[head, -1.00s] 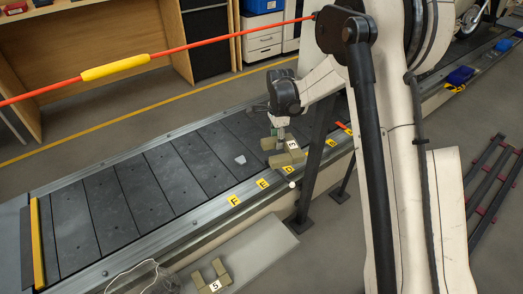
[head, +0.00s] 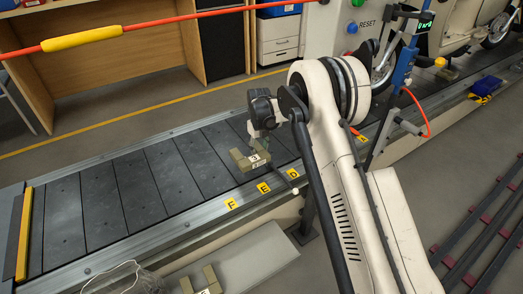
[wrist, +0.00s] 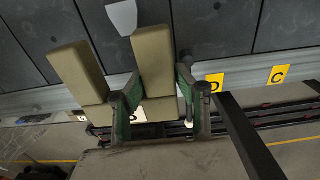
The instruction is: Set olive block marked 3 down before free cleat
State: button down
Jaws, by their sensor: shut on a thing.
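The olive block marked 3 (head: 243,163) is a U-shaped piece with two prongs and a white label, seen over the dark slat conveyor (head: 130,192) near marker E. My gripper (head: 260,138) is shut on it from above. In the wrist view my gripper (wrist: 157,98) has its green-padded fingers on either side of one prong of the block (wrist: 154,62); the other prong extends free at left. A small pale grey piece (wrist: 122,17), perhaps the cleat, lies on the slats just beyond the block. In the head view it is hidden. I cannot tell the block's height above the slats.
Yellow markers F (head: 231,204), E (head: 263,188) and D (head: 293,173) line the near rail. Another olive block (head: 212,279) lies on a grey platform below. A yellow bar (head: 24,235) crosses the conveyor's left end. Slats to the left are bare.

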aim_at(260, 168)
jog(key=shift+f+b, duration=1.75)
jog(key=shift+f, duration=2.1)
jog(key=shift+f, duration=0.5)
jog(key=c, duration=1.2)
grip_release()
jog(key=shift+d+r, duration=0.1)
